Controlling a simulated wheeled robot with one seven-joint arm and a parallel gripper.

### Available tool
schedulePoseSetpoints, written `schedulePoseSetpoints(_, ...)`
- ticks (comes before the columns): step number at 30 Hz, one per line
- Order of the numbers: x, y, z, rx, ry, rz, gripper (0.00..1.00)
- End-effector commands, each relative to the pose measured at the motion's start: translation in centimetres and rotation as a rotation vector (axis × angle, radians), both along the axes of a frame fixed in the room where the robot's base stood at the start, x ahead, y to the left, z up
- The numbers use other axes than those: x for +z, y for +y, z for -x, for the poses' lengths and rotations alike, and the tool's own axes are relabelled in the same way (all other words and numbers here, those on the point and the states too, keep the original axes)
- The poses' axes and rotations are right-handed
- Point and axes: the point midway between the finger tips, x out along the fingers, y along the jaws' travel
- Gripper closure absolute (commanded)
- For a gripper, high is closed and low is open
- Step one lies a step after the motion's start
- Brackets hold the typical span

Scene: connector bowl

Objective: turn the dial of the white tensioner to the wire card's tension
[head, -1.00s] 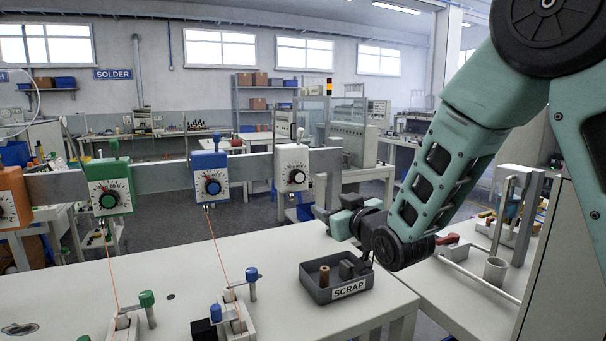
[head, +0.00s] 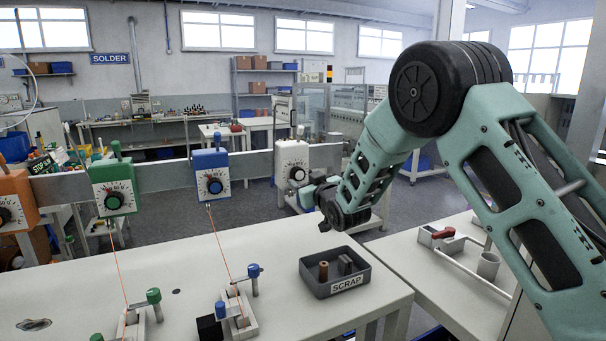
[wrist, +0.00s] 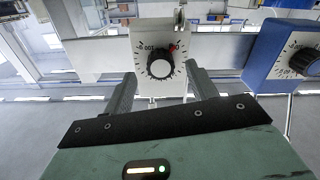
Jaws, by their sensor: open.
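The white tensioner (head: 292,156) hangs on the grey rail, right of the blue one, with a black round dial (head: 297,173) on its face. In the wrist view the dial (wrist: 160,62) sits in a printed scale with a red mark at its upper right. My gripper (head: 314,194) is beside the tensioner at its lower right in the head view. In the wrist view my gripper (wrist: 162,82) is open, one finger to each side below the dial, with nothing between them. I cannot tell whether a finger touches the tensioner. I cannot make out a wire card.
Blue (head: 210,172), green (head: 112,186) and orange (head: 13,203) tensioners hang along the rail (head: 162,176) to the left. The blue one also shows in the wrist view (wrist: 282,55). A SCRAP tray (head: 347,284) stands on the white bench (head: 270,300) below my arm.

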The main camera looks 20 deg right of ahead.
Motion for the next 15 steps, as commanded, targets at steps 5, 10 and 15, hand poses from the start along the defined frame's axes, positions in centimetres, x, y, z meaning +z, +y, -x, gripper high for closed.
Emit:
schedulePoseSetpoints(5,0.1,0.3,-1.6,0.0,0.0,0.0,0.43)
schedulePoseSetpoints(10,0.0,0.3,-2.1,-0.001,0.0,0.0,0.43)
schedulePoseSetpoints(15,0.0,0.3,-2.1,0.0,0.0,0.0,0.43)
